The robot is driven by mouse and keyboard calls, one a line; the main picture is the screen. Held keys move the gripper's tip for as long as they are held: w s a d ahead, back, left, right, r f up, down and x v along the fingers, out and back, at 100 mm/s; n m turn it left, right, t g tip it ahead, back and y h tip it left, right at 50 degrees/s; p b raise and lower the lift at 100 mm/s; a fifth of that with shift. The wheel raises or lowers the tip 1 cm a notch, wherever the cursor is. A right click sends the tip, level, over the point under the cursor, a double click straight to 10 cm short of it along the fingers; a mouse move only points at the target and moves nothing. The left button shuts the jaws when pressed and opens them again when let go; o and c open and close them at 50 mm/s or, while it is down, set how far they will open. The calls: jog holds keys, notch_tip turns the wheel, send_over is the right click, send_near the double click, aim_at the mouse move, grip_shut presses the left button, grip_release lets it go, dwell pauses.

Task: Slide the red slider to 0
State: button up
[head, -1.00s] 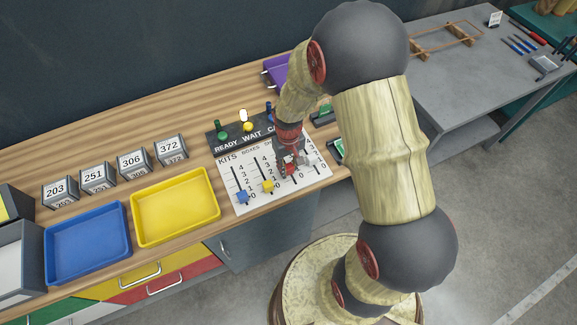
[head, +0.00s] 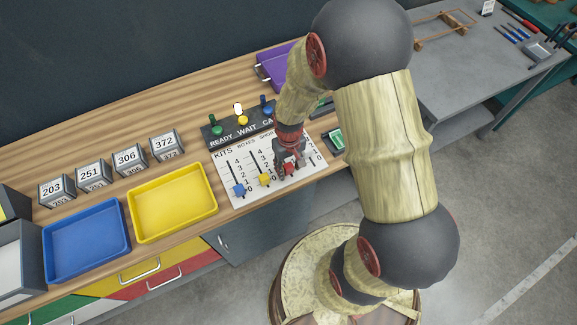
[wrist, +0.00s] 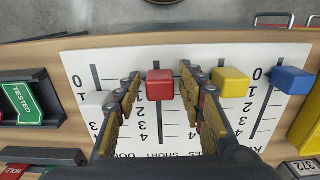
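The red slider (wrist: 160,85) is a red block in its slot on the white slider board (wrist: 76,68), near the 0 end of the scale. A short piece of slot shows beyond it, and its exact mark is hard to read. My gripper (wrist: 160,72) is open, with one finger on each side of the red slider and a small gap on both sides. In the head view the red slider (head: 290,168) is partly hidden by my gripper (head: 289,172).
The yellow slider (wrist: 231,82) and blue slider (wrist: 292,80) sit near 0 to the right. A white slider (wrist: 98,101) is close to my left finger. The READY/WAIT panel (head: 233,134) stands behind the board; yellow (head: 144,238) and blue (head: 58,282) trays lie left.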

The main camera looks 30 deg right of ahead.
aim_at(289, 168)
jog(key=shift+o, duration=0.3)
jog(key=shift+r, duration=0.1)
jog(key=shift+w+r, duration=0.1)
jog(key=shift+r, duration=0.1)
notch_tip(289, 168, up, 12)
jog(key=shift+f, duration=0.25)
dwell(0.4)
jog(key=s+a+r+t+b, duration=0.2)
jog(key=s+r, duration=0.4)
jog(key=r, duration=0.3)
jog(key=s+a+r+t+b, duration=0.2)
jog(key=s+r+t+b, duration=0.1)
jog(key=s+r, duration=0.4)
jog(key=shift+r+t, duration=0.3)
jog(key=shift+r, duration=0.9)
